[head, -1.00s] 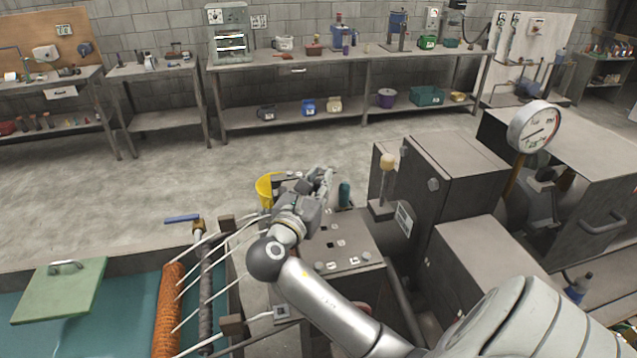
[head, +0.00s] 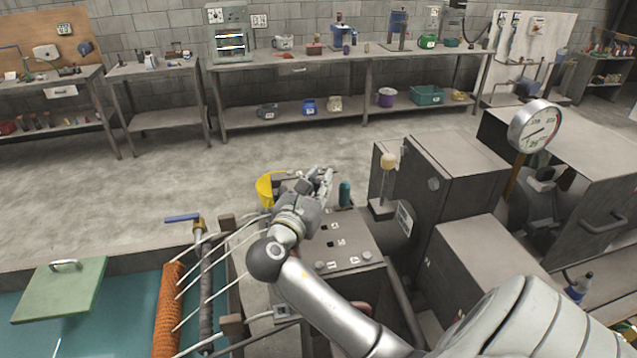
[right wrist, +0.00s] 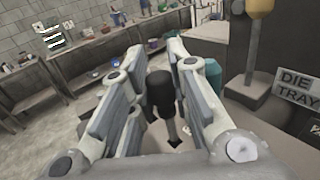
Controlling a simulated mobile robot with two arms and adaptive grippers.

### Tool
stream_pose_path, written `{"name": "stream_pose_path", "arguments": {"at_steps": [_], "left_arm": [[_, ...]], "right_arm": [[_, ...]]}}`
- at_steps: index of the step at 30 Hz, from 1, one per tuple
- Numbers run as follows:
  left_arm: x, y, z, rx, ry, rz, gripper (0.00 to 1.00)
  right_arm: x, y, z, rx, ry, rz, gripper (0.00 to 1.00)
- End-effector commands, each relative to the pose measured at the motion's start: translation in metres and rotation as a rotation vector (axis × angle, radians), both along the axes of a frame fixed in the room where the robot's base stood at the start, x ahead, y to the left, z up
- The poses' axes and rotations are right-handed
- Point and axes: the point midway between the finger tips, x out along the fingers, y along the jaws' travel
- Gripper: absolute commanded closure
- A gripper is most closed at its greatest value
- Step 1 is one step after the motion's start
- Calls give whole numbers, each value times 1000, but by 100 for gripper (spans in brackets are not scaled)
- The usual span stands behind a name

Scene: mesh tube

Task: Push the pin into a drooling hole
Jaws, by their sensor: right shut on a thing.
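My right gripper (head: 318,182) is over the far part of a grey box top (head: 350,262). In the right wrist view its two fingers (right wrist: 160,85) stand on either side of a pin with a dark handle (right wrist: 160,92) and a thin shaft, and it is shut on this pin. The pin's lower end is close to a small dark square hole (right wrist: 175,145); I cannot tell whether it touches or enters it. More small dark holes (head: 330,244) with white labels show on the box top. No drool is discernible at any hole. My left gripper is not in view.
A yellow bucket (head: 265,190) and a teal cylinder (head: 345,193) stand beside the gripper. A grey cabinet (head: 455,180) and a gauge (head: 534,127) rise to the right. An orange roll (head: 170,310) and pale strands lie left, by a teal water tank (head: 120,325).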

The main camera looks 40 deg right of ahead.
Motion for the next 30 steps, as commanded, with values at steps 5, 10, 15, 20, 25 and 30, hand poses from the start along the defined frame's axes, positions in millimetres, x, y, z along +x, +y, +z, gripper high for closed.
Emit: {"name": "stream_pose_path", "arguments": {"at_steps": [5,10,15,20,25,30], "left_arm": [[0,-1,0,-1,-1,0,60],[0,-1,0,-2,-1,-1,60],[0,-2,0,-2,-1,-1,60],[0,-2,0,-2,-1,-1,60],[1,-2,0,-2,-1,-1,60],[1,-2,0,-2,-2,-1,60]], "right_arm": [[0,0,-1,0,1,0,100],[0,0,-2,1,2,1,100],[0,0,-2,1,3,0,100],[0,0,-2,1,3,0,100],[0,0,-2,1,3,0,64],[0,0,-2,1,3,0,57]]}}
